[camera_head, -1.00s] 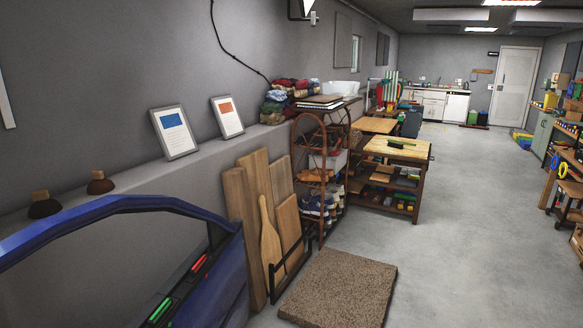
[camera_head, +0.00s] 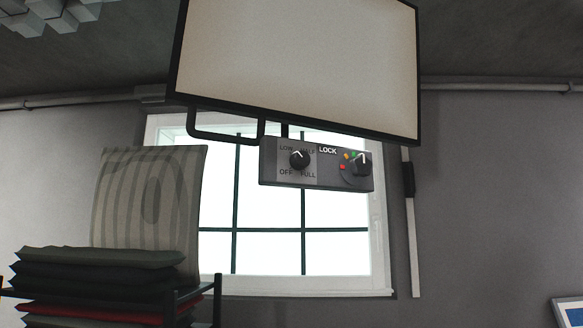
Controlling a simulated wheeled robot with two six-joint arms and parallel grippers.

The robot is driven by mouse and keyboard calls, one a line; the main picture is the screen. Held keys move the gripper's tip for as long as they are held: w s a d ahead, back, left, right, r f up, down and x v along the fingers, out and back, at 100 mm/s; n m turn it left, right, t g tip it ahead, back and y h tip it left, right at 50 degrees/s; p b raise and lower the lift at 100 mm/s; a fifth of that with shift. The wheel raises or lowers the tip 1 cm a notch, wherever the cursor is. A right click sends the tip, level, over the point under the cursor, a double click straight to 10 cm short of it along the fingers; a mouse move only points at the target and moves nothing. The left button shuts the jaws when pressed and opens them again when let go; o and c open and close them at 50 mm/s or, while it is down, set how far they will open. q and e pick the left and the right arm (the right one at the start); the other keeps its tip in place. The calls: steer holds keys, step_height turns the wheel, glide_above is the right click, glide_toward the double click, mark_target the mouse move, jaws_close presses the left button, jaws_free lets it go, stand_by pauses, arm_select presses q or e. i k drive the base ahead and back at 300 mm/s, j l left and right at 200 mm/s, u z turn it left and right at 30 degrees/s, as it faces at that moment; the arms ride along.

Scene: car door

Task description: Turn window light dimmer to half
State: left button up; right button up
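The dimmer panel (camera_head: 330,178) is a grey box hanging under a large light panel (camera_head: 300,62) in front of the window. Its left black knob (camera_head: 299,160) sits among the labels OFF, LOW, FULL and one partly hidden label at upper right. The white pointer on this knob appears to point up and left, toward LOW. A second black knob (camera_head: 361,163) on the right, beside the word LOCK, has coloured dots around its left side. Neither of my grippers shows in the head view.
A bright window (camera_head: 270,255) with dark bars is behind the panel. A striped cushion (camera_head: 150,205) stands on stacked folded cushions (camera_head: 95,280) at lower left, beside a dark metal frame (camera_head: 217,298). A pale vertical bar (camera_head: 412,240) is right of the window.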

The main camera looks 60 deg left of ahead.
mark_target(300, 159)
steer(key=u, duration=1.7)
